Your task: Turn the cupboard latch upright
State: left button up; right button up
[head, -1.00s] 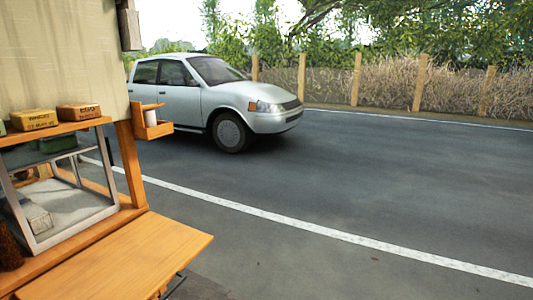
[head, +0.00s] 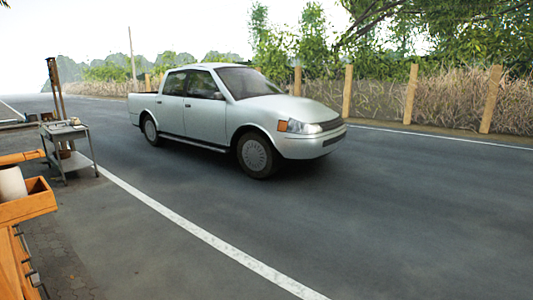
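No cupboard latch can be made out in the head view. Neither of my grippers is in view. At the left edge a wooden stall part (head: 12,265) shows, with small dark metal fittings on its side that are too small to tell apart. A wooden box (head: 28,203) is fixed to it and holds a white roll (head: 11,184).
A silver pickup truck (head: 235,112) stands on the grey road (head: 400,220). A metal cart (head: 68,150) stands on the pavement at the left. A fence with wooden posts (head: 410,95) lines the far side. The road in front is clear.

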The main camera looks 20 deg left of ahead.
aim_at(34, 278)
jog(key=i, duration=1.45)
jog(key=u, duration=2.1)
jog(key=i, duration=1.4)
jog(key=u, duration=1.95)
